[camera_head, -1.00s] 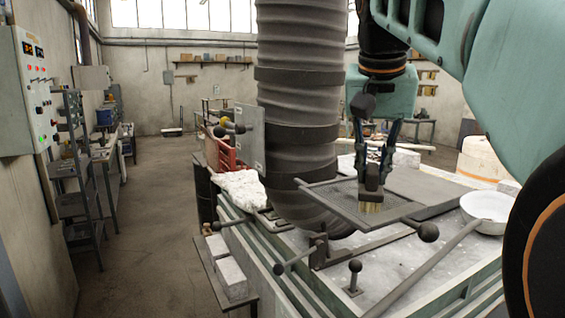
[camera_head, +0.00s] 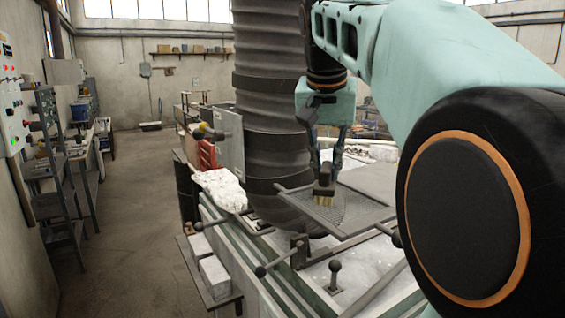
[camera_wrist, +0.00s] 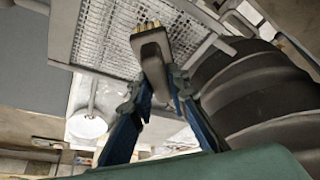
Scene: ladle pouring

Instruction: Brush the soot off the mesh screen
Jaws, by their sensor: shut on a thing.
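My gripper (camera_head: 326,166) points down and is shut on a small brush (camera_head: 324,188) with a dark grey block and pale bristles. The mesh screen (camera_head: 351,208) is a grey framed grid with rod handles, lying over the bench. In the head view the bristles overlap the left part of the mesh. In the wrist view the brush (camera_wrist: 152,42) is between my gripper's fingers (camera_wrist: 158,95), its bristles toward the lit mesh (camera_wrist: 100,38). I cannot tell whether the bristles touch the mesh. Soot is not clearly distinguishable. My arm hides the bench's right side.
A thick ribbed grey duct (camera_head: 275,100) rises close left of the screen. Black-knobbed levers (camera_head: 335,266) stand at the bench front. A white bowl with a long handle (camera_wrist: 88,127) shows in the wrist view. The aisle floor (camera_head: 130,220) at left is clear.

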